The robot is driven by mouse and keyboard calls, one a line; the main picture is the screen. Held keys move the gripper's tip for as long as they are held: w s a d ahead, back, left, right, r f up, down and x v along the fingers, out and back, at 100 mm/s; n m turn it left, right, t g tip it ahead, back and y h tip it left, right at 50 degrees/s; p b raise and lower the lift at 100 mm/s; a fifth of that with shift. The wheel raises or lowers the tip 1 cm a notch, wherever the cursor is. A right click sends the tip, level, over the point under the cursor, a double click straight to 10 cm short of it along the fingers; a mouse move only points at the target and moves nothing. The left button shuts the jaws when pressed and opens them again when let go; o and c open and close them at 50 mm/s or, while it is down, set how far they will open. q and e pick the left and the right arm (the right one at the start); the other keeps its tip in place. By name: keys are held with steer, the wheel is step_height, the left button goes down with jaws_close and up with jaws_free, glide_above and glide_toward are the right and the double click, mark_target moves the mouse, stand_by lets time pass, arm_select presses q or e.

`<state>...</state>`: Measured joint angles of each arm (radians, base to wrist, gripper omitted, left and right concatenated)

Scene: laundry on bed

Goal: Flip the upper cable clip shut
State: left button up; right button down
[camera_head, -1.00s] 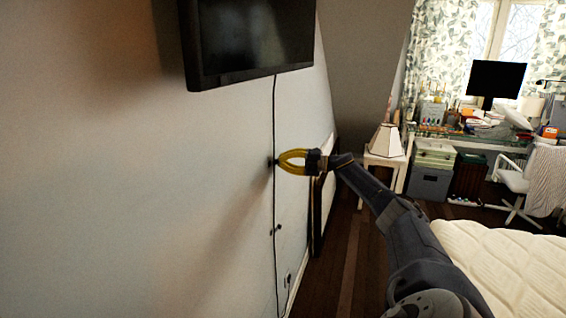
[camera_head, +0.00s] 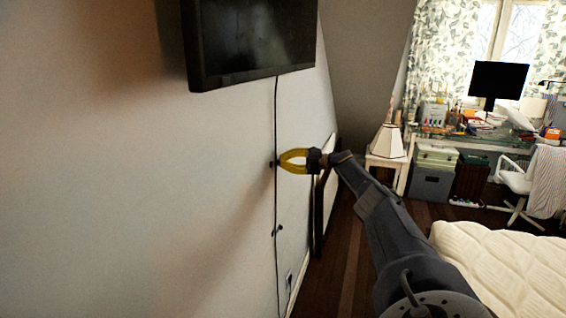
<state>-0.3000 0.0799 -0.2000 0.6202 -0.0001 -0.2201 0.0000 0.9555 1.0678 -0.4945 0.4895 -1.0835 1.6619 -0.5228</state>
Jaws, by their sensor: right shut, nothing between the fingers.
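A dark cable (camera_head: 276,120) hangs down the wall from the wall-mounted screen. The upper cable clip (camera_head: 272,163) is a small dark piece on the cable, level with my right gripper. Whether the clip is open or shut is too small to tell. My right gripper (camera_head: 282,161) has yellow fingers with their tips together and nothing between them. The tips are at the cable, close beside the upper clip; I cannot tell whether they touch it. A lower clip (camera_head: 278,230) sits further down the cable. My left gripper is not in view.
The black screen (camera_head: 250,40) is above on the wall. A wall socket (camera_head: 288,281) is near the cable's lower end. A framed panel (camera_head: 326,195) leans behind my right gripper. The bed (camera_head: 505,265), a lamp (camera_head: 387,140) and a desk stand to the right.

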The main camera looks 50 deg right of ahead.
steer(key=shift+a+f, duration=0.1)
stand_by(0.3)
steer(key=c, duration=1.3)
jaws_free()
steer(key=shift+a, duration=0.1)
steer(key=shift+c, duration=0.2)
steer(key=shift+v, duration=3.85)
steer(key=shift+w, duration=0.15)
